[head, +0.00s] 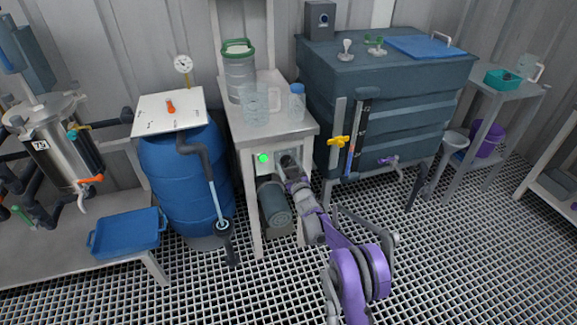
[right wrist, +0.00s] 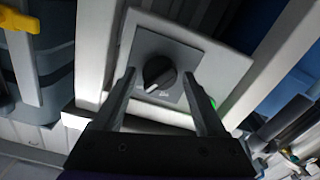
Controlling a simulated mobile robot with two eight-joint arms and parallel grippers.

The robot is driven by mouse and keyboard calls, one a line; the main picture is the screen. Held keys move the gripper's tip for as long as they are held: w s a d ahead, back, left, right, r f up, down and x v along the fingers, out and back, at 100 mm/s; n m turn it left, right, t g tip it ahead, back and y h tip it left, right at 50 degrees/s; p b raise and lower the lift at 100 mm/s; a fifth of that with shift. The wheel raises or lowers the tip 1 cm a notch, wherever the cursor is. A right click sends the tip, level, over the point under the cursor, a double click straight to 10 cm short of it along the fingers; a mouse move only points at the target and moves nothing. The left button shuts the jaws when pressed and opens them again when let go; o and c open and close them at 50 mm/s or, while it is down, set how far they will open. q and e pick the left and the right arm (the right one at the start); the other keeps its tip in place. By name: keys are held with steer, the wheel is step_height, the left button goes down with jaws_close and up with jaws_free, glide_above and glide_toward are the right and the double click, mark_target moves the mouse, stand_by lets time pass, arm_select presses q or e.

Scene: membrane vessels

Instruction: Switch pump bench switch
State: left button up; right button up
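The pump bench switch (right wrist: 159,73) is a black rotary knob on a grey square plate, seen in the right wrist view. In the head view the knob is hidden behind my right gripper (head: 287,163) at the front of the pump bench (head: 243,133). A lit green lamp (head: 263,158) sits left of it; its glow also shows in the right wrist view (right wrist: 213,103). My right gripper (right wrist: 163,90) is open, with one finger on each side of the knob and visible gaps between. My left gripper is not in view.
A blue barrel (head: 185,175) stands left of the bench and a dark tank (head: 385,100) stands right. A grey pump motor (head: 275,207) sits under the bench. Bottles and a green-rimmed jar (head: 240,75) stand on top. The grating floor in front is clear.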

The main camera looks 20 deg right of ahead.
jaws_close()
steer(key=n+b, duration=0.1)
steer(key=n, duration=1)
steer(key=shift+n+b, duration=0.3)
steer(key=shift+n, duration=0.1)
stand_by(0.6)
steer(key=shift+o, duration=1.5)
jaws_free()
steer(key=shift+s, duration=0.1)
